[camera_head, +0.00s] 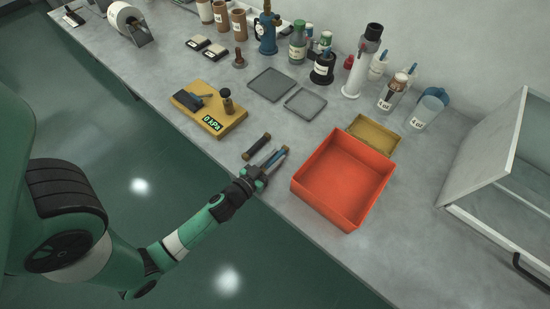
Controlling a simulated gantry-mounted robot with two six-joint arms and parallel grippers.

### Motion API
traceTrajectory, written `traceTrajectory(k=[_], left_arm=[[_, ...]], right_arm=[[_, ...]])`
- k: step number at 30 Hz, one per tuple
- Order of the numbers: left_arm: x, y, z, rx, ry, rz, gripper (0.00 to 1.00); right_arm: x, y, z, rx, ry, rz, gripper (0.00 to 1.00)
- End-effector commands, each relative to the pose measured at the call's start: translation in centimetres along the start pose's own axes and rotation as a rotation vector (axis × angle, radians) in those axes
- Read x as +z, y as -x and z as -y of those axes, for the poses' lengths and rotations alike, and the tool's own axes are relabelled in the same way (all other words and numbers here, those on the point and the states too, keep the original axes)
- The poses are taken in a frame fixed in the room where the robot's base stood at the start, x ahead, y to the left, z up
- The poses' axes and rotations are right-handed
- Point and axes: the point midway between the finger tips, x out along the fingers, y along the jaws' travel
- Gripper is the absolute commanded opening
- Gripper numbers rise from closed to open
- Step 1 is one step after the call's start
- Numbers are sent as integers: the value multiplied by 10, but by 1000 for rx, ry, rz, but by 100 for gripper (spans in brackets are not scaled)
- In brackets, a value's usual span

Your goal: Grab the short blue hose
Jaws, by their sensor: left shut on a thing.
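My left gripper (268,168) comes in over the front edge of the table and is shut on a short blue hose (273,158). The hose is small here and partly covered by the fingers. I cannot tell whether it touches the table. A short dark hose (257,146) with brownish ends lies on the table just beyond and to the left of the gripper. My right gripper is not in view.
An open orange-red bin (343,178) stands close to the right of the gripper. A yellow tray (374,137) is behind it. A yellow gauge board (209,113) lies to the left. Grey trays (272,84), bottles and a glass-sided cabinet (500,150) stand farther back and right.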

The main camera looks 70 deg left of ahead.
Motion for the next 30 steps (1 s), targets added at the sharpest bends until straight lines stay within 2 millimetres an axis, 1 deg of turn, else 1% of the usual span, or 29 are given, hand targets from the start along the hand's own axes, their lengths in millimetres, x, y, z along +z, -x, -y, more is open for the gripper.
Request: traceTrajectory(k=[5, 8, 9, 11, 14, 15, 17, 18, 21, 23, 24, 30], left_arm=[[-18, 3, 0, 0, 1, -1, 0], [-36, 5, 0, 0, 1, -1, 0], [-40, 10, 0, 1, 1, 0, 0], [-51, 25, -2, 2, 0, 1, 0], [-76, 54, -4, 4, 0, 0, 0], [-86, 66, -5, 5, 0, 0, 0], [-77, 84, -8, 8, -3, 2, 0], [-78, 97, -9, 11, -4, 3, 0], [-86, 122, -13, 17, -6, 5, 0], [-91, 134, -12, 14, -5, 0, 0], [-98, 139, -13, 14, -5, 8, 0], [-101, 152, -14, 9, -8, 19, 0]], right_arm=[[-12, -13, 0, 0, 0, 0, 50], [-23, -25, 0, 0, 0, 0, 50], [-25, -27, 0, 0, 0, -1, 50], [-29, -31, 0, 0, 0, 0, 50], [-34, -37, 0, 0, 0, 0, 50], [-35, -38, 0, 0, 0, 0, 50], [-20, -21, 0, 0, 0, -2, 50], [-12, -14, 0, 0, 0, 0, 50], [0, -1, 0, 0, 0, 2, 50], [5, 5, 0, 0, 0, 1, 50], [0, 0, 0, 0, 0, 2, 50], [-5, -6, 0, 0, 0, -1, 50]])
